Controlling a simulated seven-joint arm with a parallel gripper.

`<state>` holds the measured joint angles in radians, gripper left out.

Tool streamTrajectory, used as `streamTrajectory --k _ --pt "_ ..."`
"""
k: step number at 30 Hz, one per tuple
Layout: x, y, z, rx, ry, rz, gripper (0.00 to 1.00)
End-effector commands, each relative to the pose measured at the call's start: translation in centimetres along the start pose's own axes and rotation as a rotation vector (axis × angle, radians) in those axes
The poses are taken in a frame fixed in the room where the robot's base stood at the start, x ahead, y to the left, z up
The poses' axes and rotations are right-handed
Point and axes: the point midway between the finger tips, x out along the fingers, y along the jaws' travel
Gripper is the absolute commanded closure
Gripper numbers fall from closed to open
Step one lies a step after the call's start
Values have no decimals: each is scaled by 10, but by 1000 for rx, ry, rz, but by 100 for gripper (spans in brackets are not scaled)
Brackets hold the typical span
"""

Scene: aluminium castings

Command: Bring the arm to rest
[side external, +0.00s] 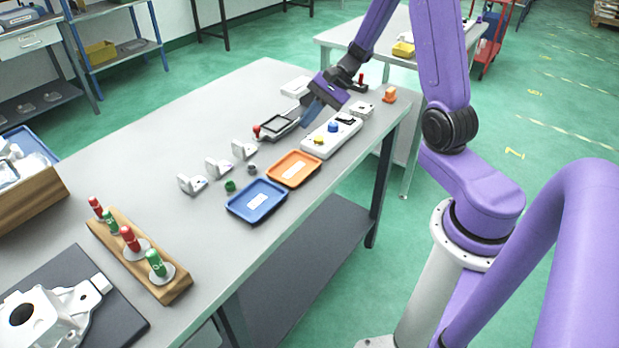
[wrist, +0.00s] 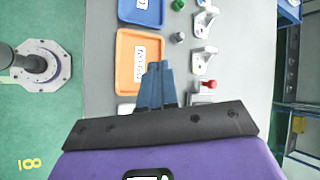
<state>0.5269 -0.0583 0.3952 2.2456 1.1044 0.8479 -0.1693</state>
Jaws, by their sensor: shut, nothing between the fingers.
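My gripper (side external: 311,108) is purple and black with blue fingers. In the side external view it hangs over the far part of the grey table, above the space between a dark-screened device (side external: 281,124) and a white button box (side external: 331,136). In the wrist view its fingers (wrist: 157,68) are together with nothing between them, beside the orange tray (wrist: 126,60). Whether the fingertips touch anything below cannot be told.
An orange tray (side external: 293,168) and a blue tray (side external: 256,201) lie near the table's front edge. Several white brackets (side external: 218,167) stand behind them. A wooden rack (side external: 138,254) with red and green handles is nearer the camera. An orange block (side external: 389,95) sits at the far corner.

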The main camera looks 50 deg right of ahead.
Motion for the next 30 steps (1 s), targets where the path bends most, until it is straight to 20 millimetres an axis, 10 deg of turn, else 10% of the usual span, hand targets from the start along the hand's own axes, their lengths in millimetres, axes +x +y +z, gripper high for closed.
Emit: streamTrajectory --k 15,30 --pt "17 47 150 -737 -229 408 100" --pt "-16 124 226 -1483 -359 693 100"
